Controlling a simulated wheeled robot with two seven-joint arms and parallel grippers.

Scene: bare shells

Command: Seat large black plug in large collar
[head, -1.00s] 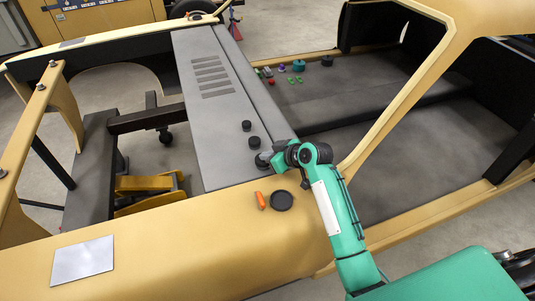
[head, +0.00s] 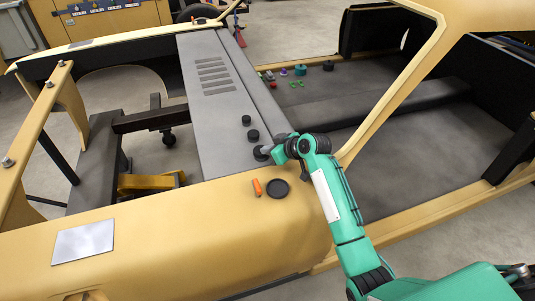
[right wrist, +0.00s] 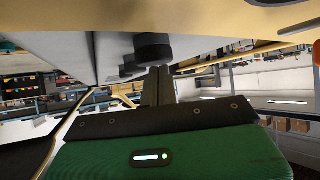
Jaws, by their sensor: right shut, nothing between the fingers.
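Three black round pieces stand in a row on the grey panel: a far one (head: 246,120), a middle one (head: 253,134) and a near, largest one (head: 260,154). The near one looks like the large plug; whether it sits inside a collar I cannot tell. My right gripper (head: 269,150) is right beside it, shut and empty. In the right wrist view, the closed fingertips (right wrist: 158,70) are close to a black cylinder (right wrist: 152,46), with smaller black pieces (right wrist: 130,68) behind it. Whether the fingers touch it is unclear. My left gripper is out of view.
On the yellow body near the panel lie an orange cylinder (head: 257,187) and a flat black disc (head: 277,188). A metal plate (head: 84,242) lies at lower left. Small coloured pieces and a teal cylinder (head: 300,70) stand on the dark floor beyond. A yellow post (head: 390,95) rises at right.

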